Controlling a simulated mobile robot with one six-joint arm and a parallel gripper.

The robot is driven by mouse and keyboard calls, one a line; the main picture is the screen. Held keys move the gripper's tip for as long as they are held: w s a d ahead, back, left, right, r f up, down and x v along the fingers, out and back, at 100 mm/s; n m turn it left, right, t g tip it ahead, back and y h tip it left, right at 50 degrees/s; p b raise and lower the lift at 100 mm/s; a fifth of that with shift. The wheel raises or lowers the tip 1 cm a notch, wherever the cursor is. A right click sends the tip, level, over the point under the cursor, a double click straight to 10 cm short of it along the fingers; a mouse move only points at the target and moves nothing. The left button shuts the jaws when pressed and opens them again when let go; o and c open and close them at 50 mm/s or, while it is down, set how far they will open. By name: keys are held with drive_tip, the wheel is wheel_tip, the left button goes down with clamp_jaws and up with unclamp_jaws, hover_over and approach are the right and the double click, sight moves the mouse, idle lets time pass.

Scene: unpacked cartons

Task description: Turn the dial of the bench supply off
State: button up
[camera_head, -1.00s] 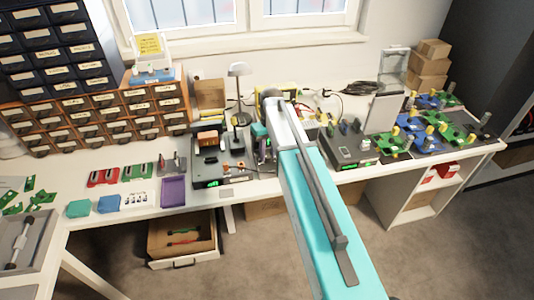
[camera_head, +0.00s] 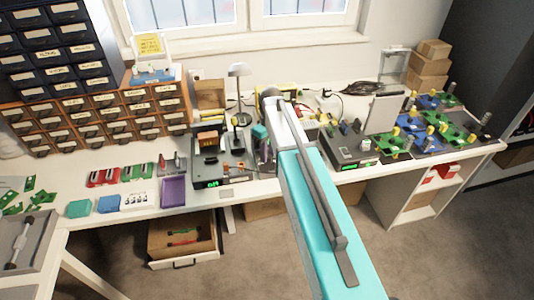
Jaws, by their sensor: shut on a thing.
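A dark grey bench unit with a lit green display (camera_head: 212,183) stands near the front edge of the bench, left of my arm; it looks like the bench supply. A second grey unit with a green display (camera_head: 359,167) stands right of my arm, so which one is the supply is not certain. My gripper (camera_head: 262,153) is low at the right end of the left unit, beneath its teal wrist part. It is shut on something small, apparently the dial. The dial itself is hidden by the gripper and too small to make out.
A desk lamp (camera_head: 238,72) stands behind the left unit. A purple tray (camera_head: 174,192) lies to its left. Green and blue circuit boards (camera_head: 434,137) fill the right of the bench. An open drawer (camera_head: 183,240) juts out below.

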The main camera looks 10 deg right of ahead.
sight(269, 155)
drive_tip(key=o, duration=1)
drive_tip(key=shift+o, duration=0.2)
drive_tip(key=shift+r, duration=0.1)
wheel_tip(269, 155, up, 14)
drive_tip(key=b, duration=0.2)
drive_tip(key=shift+w+d+f+b, duration=0.2)
drive_tip(key=shift+d+b, duration=0.1)
drive_tip(key=shift+s, duration=0.1)
